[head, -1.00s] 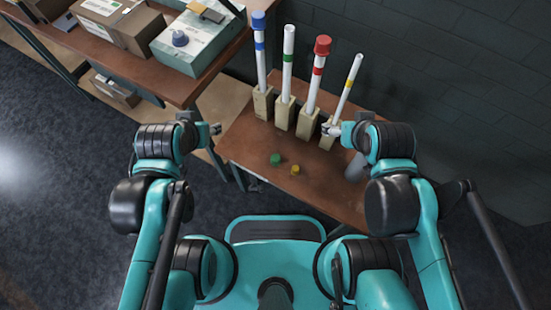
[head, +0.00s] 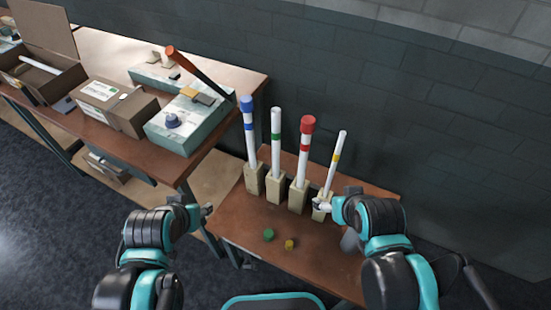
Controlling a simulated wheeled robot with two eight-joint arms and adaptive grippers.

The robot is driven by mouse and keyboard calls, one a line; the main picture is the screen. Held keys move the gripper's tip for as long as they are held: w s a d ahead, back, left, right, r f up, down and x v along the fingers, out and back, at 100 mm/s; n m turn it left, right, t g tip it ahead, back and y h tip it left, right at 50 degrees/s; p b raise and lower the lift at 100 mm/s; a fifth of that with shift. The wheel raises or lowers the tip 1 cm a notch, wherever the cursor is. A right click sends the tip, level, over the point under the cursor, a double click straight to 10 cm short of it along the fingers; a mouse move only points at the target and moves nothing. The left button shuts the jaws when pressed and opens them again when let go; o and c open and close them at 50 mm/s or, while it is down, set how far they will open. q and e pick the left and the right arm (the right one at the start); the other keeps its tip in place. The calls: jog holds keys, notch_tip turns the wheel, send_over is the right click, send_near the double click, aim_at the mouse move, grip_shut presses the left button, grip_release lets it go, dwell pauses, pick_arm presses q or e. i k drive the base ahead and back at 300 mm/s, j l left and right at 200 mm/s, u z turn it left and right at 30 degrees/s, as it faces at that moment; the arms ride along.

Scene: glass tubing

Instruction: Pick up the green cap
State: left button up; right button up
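The green cap (head: 268,235) lies loose on the small brown table, in front of the tube holders. A yellow cap (head: 290,244) lies close to its right. My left gripper (head: 208,210) is at the table's left edge, left of and apart from the green cap. It is too small to tell whether its fingers are open. My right gripper (head: 322,205) is at the holder of the yellow-banded tube (head: 337,155). Whether its fingers grip anything is not clear.
A blue-capped tube (head: 249,135), an uncapped green-banded tube (head: 276,140) and a red-capped tube (head: 305,150) stand in wooden holders along the back. A grey object (head: 350,241) is beside my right arm. A higher bench (head: 110,62) with boxes is at the left.

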aim_at(269, 235)
jog(key=k+l+u, duration=0.1)
jog(key=k+u, duration=0.15)
jog(key=u, duration=0.15)
jog(key=k+u, duration=0.3)
jog(key=u, duration=0.15)
jog(key=k+j+u, duration=0.1)
jog(key=k+u, duration=0.15)
jog(key=u, duration=0.15)
